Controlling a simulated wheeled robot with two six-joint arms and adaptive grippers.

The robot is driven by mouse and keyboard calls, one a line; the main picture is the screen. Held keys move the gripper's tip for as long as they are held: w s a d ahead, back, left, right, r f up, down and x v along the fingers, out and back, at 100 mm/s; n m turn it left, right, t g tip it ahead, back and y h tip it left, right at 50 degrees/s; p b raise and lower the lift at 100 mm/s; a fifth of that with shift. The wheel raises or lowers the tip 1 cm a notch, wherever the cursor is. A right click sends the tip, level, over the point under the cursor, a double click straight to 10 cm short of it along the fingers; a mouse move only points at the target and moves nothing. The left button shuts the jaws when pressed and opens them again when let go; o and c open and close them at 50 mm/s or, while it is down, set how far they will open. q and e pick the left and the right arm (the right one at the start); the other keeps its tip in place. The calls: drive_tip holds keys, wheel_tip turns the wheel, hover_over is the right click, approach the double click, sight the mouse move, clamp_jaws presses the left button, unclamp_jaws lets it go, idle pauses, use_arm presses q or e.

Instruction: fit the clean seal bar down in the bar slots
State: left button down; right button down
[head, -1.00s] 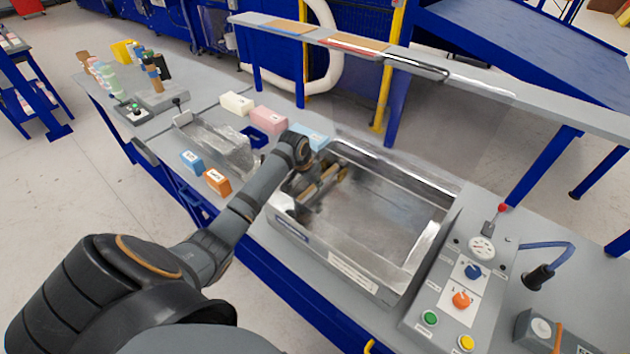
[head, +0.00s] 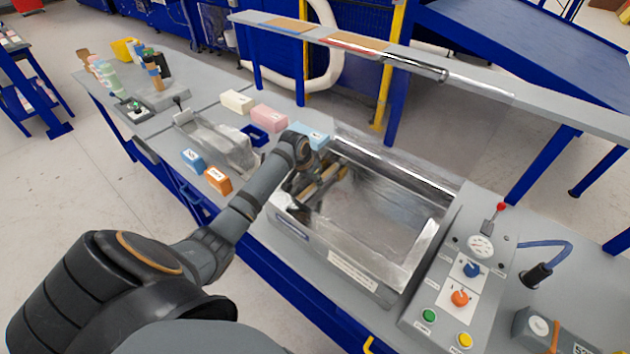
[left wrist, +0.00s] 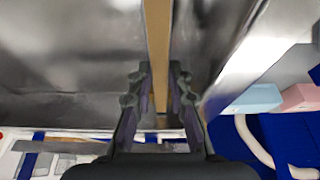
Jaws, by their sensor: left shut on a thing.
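The seal bar (head: 326,181), with a tan strip along it, is at the left end of the open steel chamber (head: 385,215). My left gripper (head: 306,184) reaches down there and is shut on the bar. In the left wrist view the bar's tan strip (left wrist: 157,45) runs away between the two fingers (left wrist: 160,88). The bar slots are hidden or too small to make out, so I cannot tell whether the bar is seated. My right gripper is not in view.
A control panel (head: 452,285) with a gauge and coloured buttons stands right of the chamber. Left of my arm are a crumpled clear bag (head: 222,145), blue (head: 193,160) and orange (head: 218,180) blocks, and pink (head: 268,118) and white (head: 237,102) blocks. The chamber floor is clear.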

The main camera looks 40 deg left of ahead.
sight(314, 185)
use_arm(q)
drive_tip(key=shift+f, duration=0.25)
drive_tip(key=shift+f+b, duration=0.45)
drive_tip(key=shift+f, duration=0.85)
drive_tip(key=c, duration=1.2)
unclamp_jaws()
drive_tip(key=shift+o, duration=0.2)
